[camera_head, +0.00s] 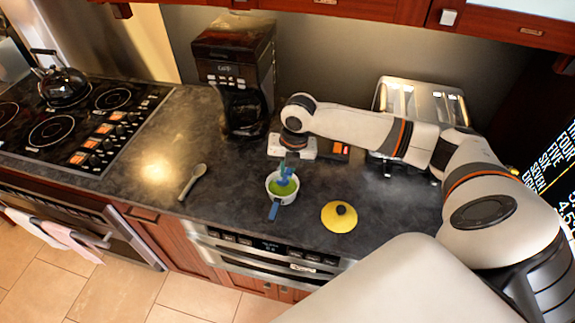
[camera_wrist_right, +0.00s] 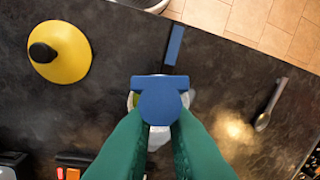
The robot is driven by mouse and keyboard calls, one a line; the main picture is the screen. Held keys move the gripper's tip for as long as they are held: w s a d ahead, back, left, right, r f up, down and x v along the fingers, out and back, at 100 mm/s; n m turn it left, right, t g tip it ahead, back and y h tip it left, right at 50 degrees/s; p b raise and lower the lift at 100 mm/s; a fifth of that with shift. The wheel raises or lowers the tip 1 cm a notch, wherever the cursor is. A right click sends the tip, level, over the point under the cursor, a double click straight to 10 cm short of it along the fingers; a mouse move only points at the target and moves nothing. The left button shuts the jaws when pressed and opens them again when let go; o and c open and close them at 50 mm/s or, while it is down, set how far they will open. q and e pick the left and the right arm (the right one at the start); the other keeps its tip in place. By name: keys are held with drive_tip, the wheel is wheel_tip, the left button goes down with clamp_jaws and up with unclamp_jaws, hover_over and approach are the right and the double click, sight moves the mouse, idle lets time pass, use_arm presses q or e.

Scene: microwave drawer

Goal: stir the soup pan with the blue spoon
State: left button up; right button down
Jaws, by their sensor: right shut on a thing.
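The soup pan (camera_head: 270,193) is small and white with green soup and a blue handle that points toward the counter's front edge. It also shows in the right wrist view (camera_wrist_right: 187,97), mostly hidden behind the spoon. The blue spoon (camera_head: 287,174) is in my right gripper (camera_head: 290,160), over the pan. In the right wrist view the green fingers of my right gripper (camera_wrist_right: 158,122) are shut on the blue spoon (camera_wrist_right: 158,100). I cannot tell how deep the spoon's lower end is in the soup. My left gripper is not in view.
A yellow lid (camera_head: 338,218) with a black knob lies right of the pan. A grey spoon (camera_head: 191,182) lies to the left. A coffee maker (camera_head: 235,80) and a toaster (camera_head: 425,100) stand behind. The stove (camera_head: 75,120) with a kettle (camera_head: 62,82) is far left.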

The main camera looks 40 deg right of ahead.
drive_tip(key=shift+r, duration=3.8)
